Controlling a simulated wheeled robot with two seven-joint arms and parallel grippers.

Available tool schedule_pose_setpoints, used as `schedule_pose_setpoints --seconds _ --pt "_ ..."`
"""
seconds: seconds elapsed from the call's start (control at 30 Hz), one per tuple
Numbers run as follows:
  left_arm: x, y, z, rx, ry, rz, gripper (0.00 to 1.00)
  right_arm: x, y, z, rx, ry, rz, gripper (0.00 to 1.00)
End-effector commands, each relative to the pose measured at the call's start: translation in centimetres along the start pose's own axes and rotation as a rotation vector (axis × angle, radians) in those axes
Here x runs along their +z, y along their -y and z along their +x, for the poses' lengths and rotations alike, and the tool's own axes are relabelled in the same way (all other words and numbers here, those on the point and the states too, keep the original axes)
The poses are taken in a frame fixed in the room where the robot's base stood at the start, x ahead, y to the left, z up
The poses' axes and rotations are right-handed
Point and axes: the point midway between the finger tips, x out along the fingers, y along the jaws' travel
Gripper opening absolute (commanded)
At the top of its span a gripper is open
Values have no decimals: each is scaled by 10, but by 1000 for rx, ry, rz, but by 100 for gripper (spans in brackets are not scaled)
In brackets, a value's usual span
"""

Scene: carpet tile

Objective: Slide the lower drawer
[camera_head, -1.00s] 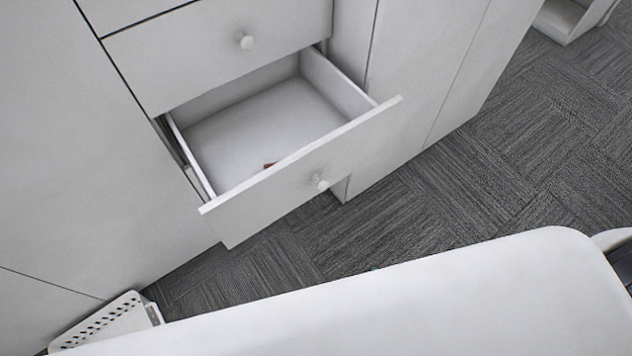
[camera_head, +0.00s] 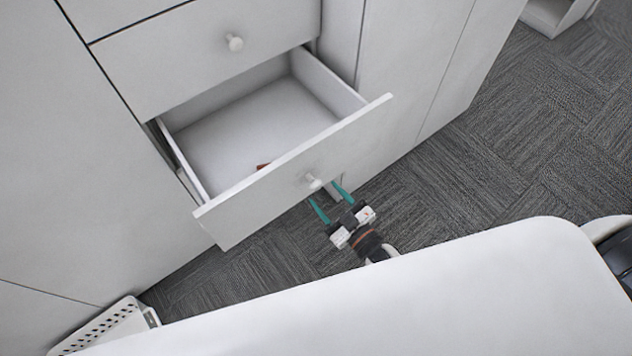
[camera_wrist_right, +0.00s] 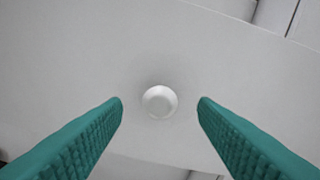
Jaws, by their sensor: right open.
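The lower drawer (camera_head: 245,200) of the white cabinet stands pulled out, with its inside visible from above. A small red thing (camera_head: 263,166) lies inside near the front panel. A round white knob (camera_head: 313,182) sits on the drawer front. My right gripper (camera_head: 330,199) is open in front of the knob, its teal fingers pointing at the drawer front. In the right wrist view the knob (camera_wrist_right: 159,101) shows between and beyond the two fingertips, with a gap to each side. I cannot tell how far the fingertips are from the panel. My left gripper is not in view.
A closed upper drawer with a knob (camera_head: 234,42) is above. A white perforated basket (camera_head: 105,328) stands on the floor at lower left. Grey carpet (camera_head: 480,180) is clear on the right. A white open unit (camera_head: 556,14) stands at top right.

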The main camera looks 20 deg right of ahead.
Motion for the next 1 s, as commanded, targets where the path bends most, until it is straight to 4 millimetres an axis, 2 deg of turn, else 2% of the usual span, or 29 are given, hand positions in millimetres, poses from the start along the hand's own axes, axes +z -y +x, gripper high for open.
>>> schedule_pose_setpoints --seconds 0.1,0.3,0.67,0.77,1.0 --pt "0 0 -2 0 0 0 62 1 0 23 0 2 -1 53" --pt "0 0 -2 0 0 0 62 0 0 45 0 0 0 53" --pt "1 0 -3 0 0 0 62 -1 0 50 1 -2 0 53" --pt "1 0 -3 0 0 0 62 -1 0 50 1 -2 0 40" --pt "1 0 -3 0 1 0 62 -1 0 50 1 -2 0 1"
